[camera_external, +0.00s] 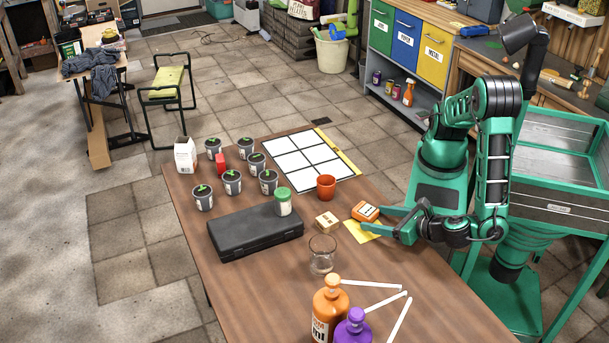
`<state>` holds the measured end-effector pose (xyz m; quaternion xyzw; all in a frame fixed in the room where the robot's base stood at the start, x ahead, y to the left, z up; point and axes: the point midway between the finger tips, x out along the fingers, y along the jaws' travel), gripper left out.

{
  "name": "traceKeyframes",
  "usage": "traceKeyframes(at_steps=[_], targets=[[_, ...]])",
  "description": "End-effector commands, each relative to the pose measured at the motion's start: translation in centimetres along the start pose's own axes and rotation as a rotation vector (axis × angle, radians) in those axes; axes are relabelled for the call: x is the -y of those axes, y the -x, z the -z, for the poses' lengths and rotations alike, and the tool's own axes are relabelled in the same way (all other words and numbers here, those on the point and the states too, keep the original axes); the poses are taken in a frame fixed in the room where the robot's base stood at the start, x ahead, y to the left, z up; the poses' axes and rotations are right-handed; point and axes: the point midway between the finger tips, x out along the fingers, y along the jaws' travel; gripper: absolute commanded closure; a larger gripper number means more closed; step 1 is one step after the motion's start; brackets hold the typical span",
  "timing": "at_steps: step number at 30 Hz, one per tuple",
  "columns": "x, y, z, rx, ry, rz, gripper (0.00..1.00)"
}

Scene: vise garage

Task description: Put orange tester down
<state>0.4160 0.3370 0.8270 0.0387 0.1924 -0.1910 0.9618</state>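The orange tester (365,211), a small orange block with a pale face, is on the wooden table at the right edge, beside a yellow sheet (362,231). My gripper (392,222) reaches in from the right, low over the table edge. Its two green fingers are spread apart with a visible gap between them. The far fingertip is right beside the tester in the picture; whether it touches it I cannot tell. Nothing shows between the fingers.
An orange cup (326,187), a tan block (327,221) and a clear glass (322,254) stand close by. Several potted seedlings stand at the left, a white grid board (300,160) at the back, bottles (331,308) in front.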

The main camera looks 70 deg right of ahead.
Motion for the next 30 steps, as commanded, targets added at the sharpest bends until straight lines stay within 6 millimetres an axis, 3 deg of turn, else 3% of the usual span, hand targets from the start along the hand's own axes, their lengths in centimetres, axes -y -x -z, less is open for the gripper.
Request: traceKeyframes(at_steps=[5,18,26,30], targets=[[0.0,0.4,-0.2,-0.001,0.0,-0.001,0.37],[0.0,4.3,-0.1,0.0,0.002,-0.004,0.37],[0.0,4.0,-0.3,-0.004,-0.007,0.004,0.37],[0.1,1.9,-1.9,-0.033,-0.071,0.058,0.37]])
